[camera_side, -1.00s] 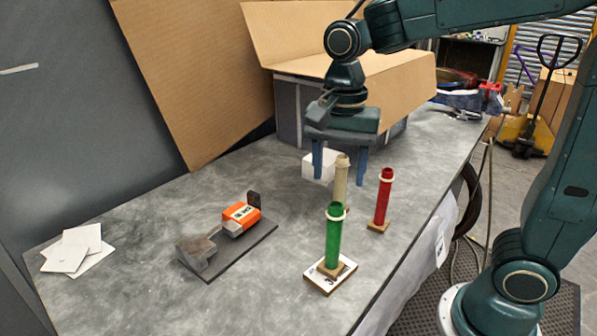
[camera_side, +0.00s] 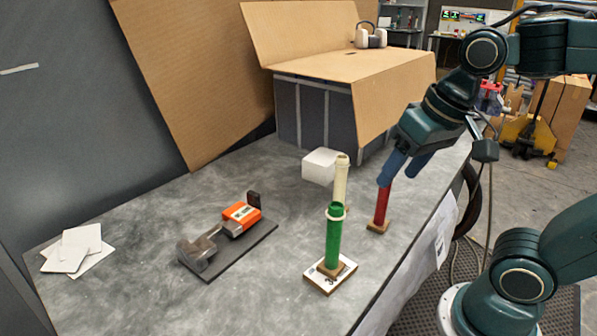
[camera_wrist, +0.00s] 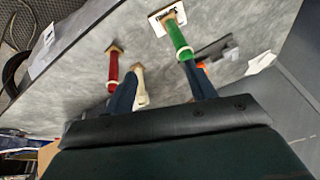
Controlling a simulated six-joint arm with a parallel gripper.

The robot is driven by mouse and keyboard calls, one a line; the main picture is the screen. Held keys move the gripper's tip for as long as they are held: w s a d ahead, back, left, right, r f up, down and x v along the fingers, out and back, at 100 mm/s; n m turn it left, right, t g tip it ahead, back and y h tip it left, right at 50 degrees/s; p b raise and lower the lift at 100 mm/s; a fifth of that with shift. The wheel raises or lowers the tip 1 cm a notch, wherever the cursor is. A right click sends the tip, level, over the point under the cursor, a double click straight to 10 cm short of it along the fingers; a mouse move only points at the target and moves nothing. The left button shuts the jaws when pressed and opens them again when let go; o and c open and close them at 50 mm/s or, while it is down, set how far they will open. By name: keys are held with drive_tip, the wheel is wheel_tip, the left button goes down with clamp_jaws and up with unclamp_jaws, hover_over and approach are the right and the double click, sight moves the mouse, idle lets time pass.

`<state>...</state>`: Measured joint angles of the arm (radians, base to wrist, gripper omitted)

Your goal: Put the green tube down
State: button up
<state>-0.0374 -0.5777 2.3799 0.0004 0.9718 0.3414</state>
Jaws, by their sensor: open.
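The green tube (camera_side: 334,240) stands upright on a small wooden base on a white printed card (camera_side: 340,283), near the front of the grey bench. A pale ring sits near its top. It also shows in the wrist view (camera_wrist: 178,37), to the right of centre. My gripper (camera_side: 398,176) is open, tilted, and up to the right of the green tube, apart from it. In the side view its fingers overlap the upper part of the red tube (camera_side: 381,208); I cannot tell whether they touch. Nothing shows held between the fingers in the wrist view (camera_wrist: 161,70).
A cream tube (camera_side: 341,180) stands just behind the green one, with a white block (camera_side: 320,167) beside its top. An orange-and-grey tool (camera_side: 241,214) lies on a dark plate at left. White cards (camera_side: 75,250) lie far left. A large carton (camera_side: 345,68) stands behind.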

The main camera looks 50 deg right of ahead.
drive_tip(key=s+n, duration=0.1)
drive_tip(key=s+n+t, duration=0.1)
drive_tip(key=s+n, duration=0.1)
drive_tip(key=shift+d+f, duration=0.4)
